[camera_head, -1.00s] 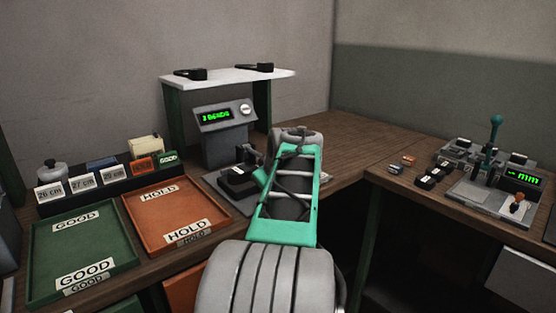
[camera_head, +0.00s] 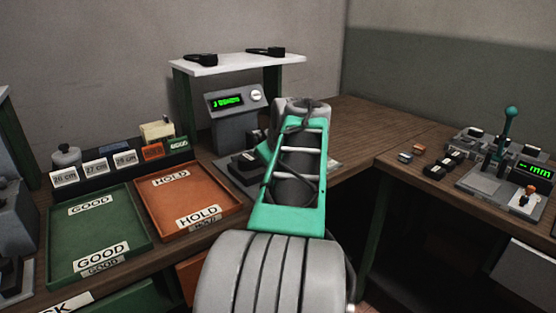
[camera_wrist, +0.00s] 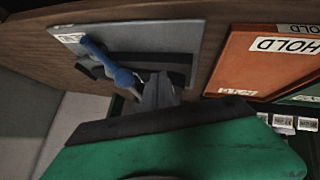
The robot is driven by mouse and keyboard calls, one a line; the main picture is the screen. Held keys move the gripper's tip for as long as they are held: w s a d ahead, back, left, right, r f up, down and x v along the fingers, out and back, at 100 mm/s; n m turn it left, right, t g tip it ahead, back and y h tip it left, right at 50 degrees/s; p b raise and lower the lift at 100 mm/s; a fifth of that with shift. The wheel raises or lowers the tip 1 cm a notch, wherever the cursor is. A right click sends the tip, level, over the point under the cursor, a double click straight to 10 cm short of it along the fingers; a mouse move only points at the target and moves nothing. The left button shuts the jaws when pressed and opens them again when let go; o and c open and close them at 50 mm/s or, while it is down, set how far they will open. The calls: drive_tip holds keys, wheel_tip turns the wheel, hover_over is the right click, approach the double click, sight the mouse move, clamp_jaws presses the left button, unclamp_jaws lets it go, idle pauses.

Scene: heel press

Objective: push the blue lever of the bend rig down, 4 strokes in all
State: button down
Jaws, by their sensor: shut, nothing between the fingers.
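The blue lever (camera_wrist: 106,62) of the bend rig shows in the wrist view, slanting over the rig's grey base plate (camera_wrist: 165,38). My gripper (camera_wrist: 157,88) is shut and empty, with its tips just right of the lever's lower end. I cannot tell whether they touch it. In the head view the rig's display box (camera_head: 236,118) stands behind my arm, its green text starting with 3 and looking like "3 BENDS". My arm hides the lever and my gripper there. A dark shoe-like part (camera_head: 245,165) sits in front of the display box.
A green GOOD tray (camera_head: 100,235) and an orange HOLD tray (camera_head: 190,200) lie left of my arm. A white shelf (camera_head: 238,63) stands behind the display. On the right bench is another device with a teal lever (camera_head: 507,130). The wood between is mostly clear.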

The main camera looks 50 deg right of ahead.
drive_tip(key=v, duration=0.8)
drive_tip(key=shift+s+a+r+p, duration=0.25)
drive_tip(key=shift+a+p, duration=0.05)
drive_tip(key=shift+p, duration=0.15)
